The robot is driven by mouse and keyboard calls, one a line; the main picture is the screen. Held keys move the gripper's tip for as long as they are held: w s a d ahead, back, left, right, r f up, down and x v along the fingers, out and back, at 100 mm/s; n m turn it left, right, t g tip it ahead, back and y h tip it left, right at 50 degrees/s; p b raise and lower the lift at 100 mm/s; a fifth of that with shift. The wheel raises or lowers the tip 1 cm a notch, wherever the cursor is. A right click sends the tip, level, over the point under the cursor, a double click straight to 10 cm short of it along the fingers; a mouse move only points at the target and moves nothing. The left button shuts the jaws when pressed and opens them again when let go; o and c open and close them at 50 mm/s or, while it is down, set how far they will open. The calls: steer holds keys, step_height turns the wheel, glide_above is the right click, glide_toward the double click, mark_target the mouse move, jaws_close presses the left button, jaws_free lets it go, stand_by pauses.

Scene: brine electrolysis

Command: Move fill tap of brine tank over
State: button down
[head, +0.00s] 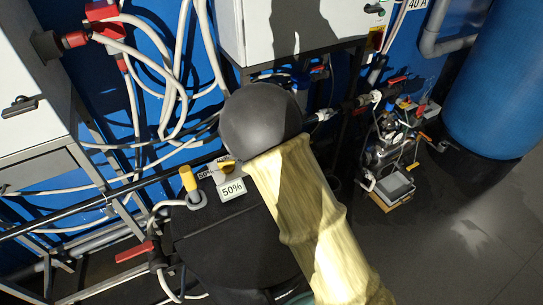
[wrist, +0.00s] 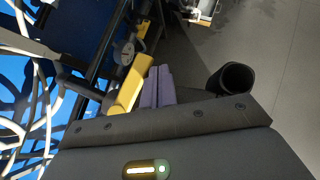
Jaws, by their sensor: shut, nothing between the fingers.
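In the head view a yellow upright handle (head: 188,179) stands on a grey fitting at the edge of a dark tank-like body (head: 235,245). A smaller yellow piece (head: 227,167) sits by a "50%" label. I cannot tell which is the fill tap. In the wrist view my gripper (wrist: 158,71) shows as two purplish fingers, closed together and empty. A long yellow bar (wrist: 130,86) lies just left of them; contact cannot be told. A smaller yellow piece (wrist: 142,30) is farther off. My arm's pale sleeve and dark rounded joint hide the gripper in the head view.
White hoses (head: 150,75) hang on the blue wall. A white cabinet (head: 290,28) is above. A red lever (head: 134,251) is at lower left. A pump assembly (head: 390,150) and a blue column (head: 490,80) stand at right. Grey floor (head: 450,240) is open at lower right.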

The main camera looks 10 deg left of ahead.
steer(key=s+d+r+b, duration=0.3)
steer(key=s+d+r, duration=0.3)
steer(key=s, duration=0.3)
steer(key=shift+s+r, duration=0.2)
steer(key=shift+r, duration=0.3)
